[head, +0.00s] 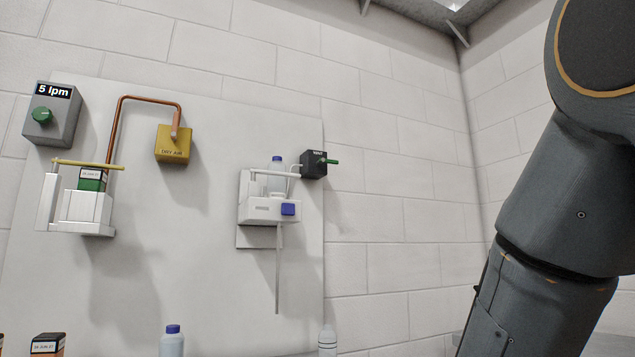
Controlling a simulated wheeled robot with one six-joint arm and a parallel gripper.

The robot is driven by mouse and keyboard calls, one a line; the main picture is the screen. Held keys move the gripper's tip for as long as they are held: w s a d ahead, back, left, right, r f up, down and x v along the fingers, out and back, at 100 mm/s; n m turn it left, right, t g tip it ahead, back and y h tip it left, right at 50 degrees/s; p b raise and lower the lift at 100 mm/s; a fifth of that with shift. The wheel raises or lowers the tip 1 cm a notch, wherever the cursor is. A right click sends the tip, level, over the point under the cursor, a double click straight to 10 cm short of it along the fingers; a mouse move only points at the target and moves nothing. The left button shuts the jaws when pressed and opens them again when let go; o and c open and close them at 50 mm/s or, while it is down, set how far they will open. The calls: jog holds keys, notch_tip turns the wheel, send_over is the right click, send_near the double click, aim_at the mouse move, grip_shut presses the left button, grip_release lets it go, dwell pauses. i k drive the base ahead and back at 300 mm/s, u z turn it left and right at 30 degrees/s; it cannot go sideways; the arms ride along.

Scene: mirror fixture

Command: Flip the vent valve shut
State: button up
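The vent valve (313,165) is a small dark box with a white label that appears to read VENT, at the right edge of the white wall panel. Its green handle (330,161) sticks out to the right, roughly level. It stands just right of a white bracket fixture (268,209) that holds a clear bottle with a blue cap (277,160). My arm fills the right side of the head view, well apart from the valve. My gripper is out of view.
On the panel (205,260) at left are a grey box with a green knob (42,115), a yellow DRY AIR box (173,144), a copper pipe (148,98) and a white holder (87,210). Bottles (172,341) stand along the bottom edge. Bare wall (400,210) lies right of the valve.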

aim_at(320, 160)
jog(key=u, duration=0.05)
jog(key=i, duration=1.25)
jog(key=z, duration=0.3)
jog(key=k, duration=0.35)
jog(key=z, duration=0.25)
